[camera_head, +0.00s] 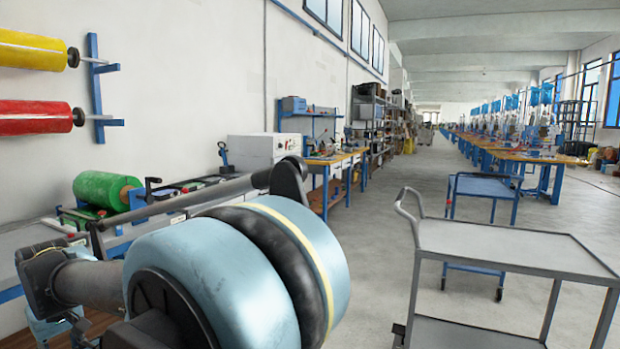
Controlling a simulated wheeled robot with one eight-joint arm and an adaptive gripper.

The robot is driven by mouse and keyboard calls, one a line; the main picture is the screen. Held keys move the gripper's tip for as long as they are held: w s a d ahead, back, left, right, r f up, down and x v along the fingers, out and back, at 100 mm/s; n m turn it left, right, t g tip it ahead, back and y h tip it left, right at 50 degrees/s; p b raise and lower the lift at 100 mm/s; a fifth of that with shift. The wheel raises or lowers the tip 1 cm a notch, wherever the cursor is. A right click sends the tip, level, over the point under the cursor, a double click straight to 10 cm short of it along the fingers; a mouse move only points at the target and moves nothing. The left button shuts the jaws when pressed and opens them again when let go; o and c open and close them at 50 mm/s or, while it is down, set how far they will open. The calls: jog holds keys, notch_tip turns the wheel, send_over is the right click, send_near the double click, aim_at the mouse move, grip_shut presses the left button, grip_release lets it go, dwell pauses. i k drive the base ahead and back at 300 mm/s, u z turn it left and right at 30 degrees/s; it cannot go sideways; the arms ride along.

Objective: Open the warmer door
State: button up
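No warmer door can be made out for certain. My arm's large light-blue joint and dark links fill the lower left and hide part of the bench and what is below the unit. My gripper cannot be made out in this view.
A grey two-shelf cart (505,245) stands close at the right, with a blue cart (486,188) behind it. A green roll (107,190) lies on the left bench. Red (35,117) and yellow (32,51) rolls hang on the wall. The middle aisle floor is clear.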

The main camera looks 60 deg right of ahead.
aim_at(274, 160)
jog(key=z, duration=2)
jog(key=i, duration=1)
jog(key=z, duration=0.2)
jog(key=i, duration=2.8)
jog(key=u, duration=0.15)
